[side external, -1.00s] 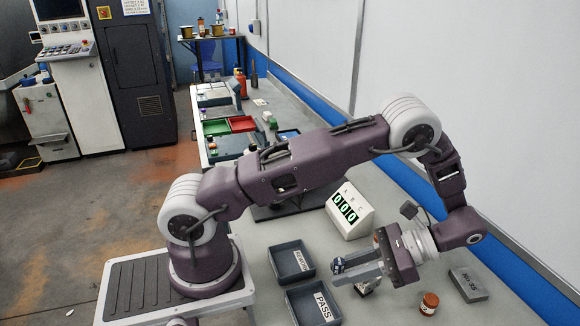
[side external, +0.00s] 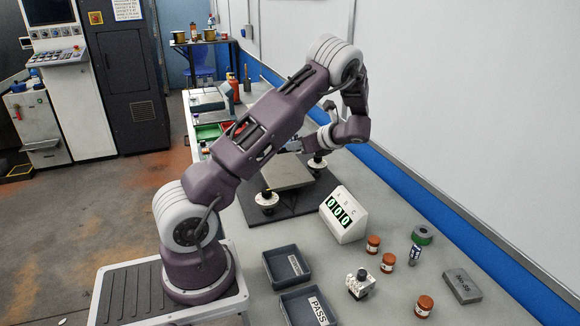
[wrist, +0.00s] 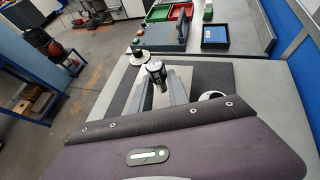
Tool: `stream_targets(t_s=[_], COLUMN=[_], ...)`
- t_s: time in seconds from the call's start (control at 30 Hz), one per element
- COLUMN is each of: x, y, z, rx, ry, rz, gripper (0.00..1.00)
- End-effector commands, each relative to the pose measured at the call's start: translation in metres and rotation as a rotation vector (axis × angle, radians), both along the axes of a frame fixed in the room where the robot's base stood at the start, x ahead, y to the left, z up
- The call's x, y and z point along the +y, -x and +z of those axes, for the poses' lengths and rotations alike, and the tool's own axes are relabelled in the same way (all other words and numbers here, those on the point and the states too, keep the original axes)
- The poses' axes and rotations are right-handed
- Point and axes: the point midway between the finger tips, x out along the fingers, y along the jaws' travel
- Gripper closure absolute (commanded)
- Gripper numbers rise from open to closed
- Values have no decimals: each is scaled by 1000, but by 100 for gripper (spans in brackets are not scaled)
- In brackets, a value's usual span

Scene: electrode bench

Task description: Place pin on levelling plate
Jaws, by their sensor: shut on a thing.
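A dark cylindrical pin (wrist: 156,74) with white lettering is held between the fingertips of my gripper (wrist: 159,82) in the wrist view. The levelling plate, a pale square plate (side external: 287,173), sits on a dark base (side external: 290,205) mid-bench in the side view. It shows partly beneath the fingers in the wrist view. In the side view my gripper (side external: 293,146) is near the plate's far edge, mostly hidden by my arm, and the pin cannot be made out there. The gap between pin and plate cannot be judged.
White discs with dark knobs (side external: 266,199) stand at the plate's corners. Brown jars (side external: 424,305), a second dark cylinder (side external: 414,254), a white block (side external: 360,285), a grey block (side external: 463,286) and a PASS tray (side external: 309,307) stand nearer the front.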

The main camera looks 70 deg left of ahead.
Motion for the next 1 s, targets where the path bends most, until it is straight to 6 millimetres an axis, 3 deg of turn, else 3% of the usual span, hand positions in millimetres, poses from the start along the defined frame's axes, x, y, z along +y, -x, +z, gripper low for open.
stream_targets(t_s=[0.37,0.67,0.7,0.77,0.8,1.0], x=[-1,-1,-1,-1,-1,-1], y=[0,0,0,0,0,0], z=[-61,-64,-64,-64,-64,-64], rx=[2,-1,-2,-2,-2,-2], ry=[0,0,-1,0,0,0], rz=[1,2,2,2,2,2], gripper=[100,100,73,61,57,57])
